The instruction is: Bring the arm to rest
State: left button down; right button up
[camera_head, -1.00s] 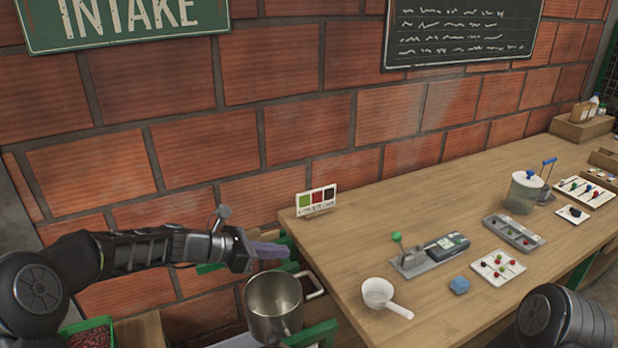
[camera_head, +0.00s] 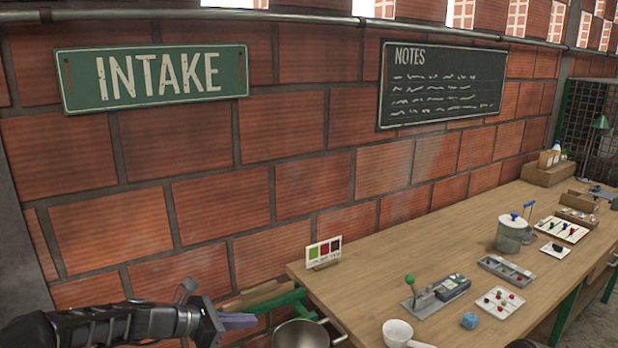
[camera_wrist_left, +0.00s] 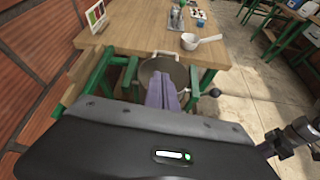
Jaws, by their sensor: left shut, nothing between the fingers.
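My left arm comes in from the lower left in the head view. Its gripper (camera_head: 240,321) has purple-grey fingers that are shut and empty. It is left of the metal pot (camera_head: 300,334), near the table's left end. In the left wrist view the shut fingers (camera_wrist_left: 163,86) point towards the pot (camera_wrist_left: 178,68), which shows beyond them. I cannot tell the gap between them.
The wooden table (camera_head: 360,285) carries a white scoop (camera_head: 398,333), a blue cube (camera_head: 470,320), a tray (camera_head: 506,271) and a lidded jar (camera_head: 511,234). A colour card (camera_head: 324,253) stands at its left corner. A brick wall (camera_head: 200,210) runs behind.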

pick_arm(q)
jog(key=s+a+f+m+g+y, duration=0.1)
jog(key=s+f+m+y, duration=0.3)
jog(key=f, duration=0.7)
jog(key=s+a+f+m+g+y, duration=0.1)
jog(key=s+f+m+y, duration=0.1)
jog(key=s+f+m, duration=0.6)
jog(key=s+d+f+m+g, duration=0.1)
jog(key=s+d+f+m, duration=0.2)
jog(key=s+f, duration=0.2)
jog(key=s+d+f+m+g, duration=0.2)
jog(key=s+f, duration=0.3)
jog(key=s, duration=0.6)
jog(key=s+d+f+m+g, duration=0.1)
jog(key=s+d+f+m, duration=0.3)
jog(key=s, duration=0.5)
jog(key=shift+d+f+m+g, duration=0.4)
jog(key=shift+f+m, duration=0.1)
jog(key=shift+f, duration=0.2)
pick_arm(e)
jog(key=shift+w+d, duration=0.15)
jog(key=shift+d, duration=0.1)
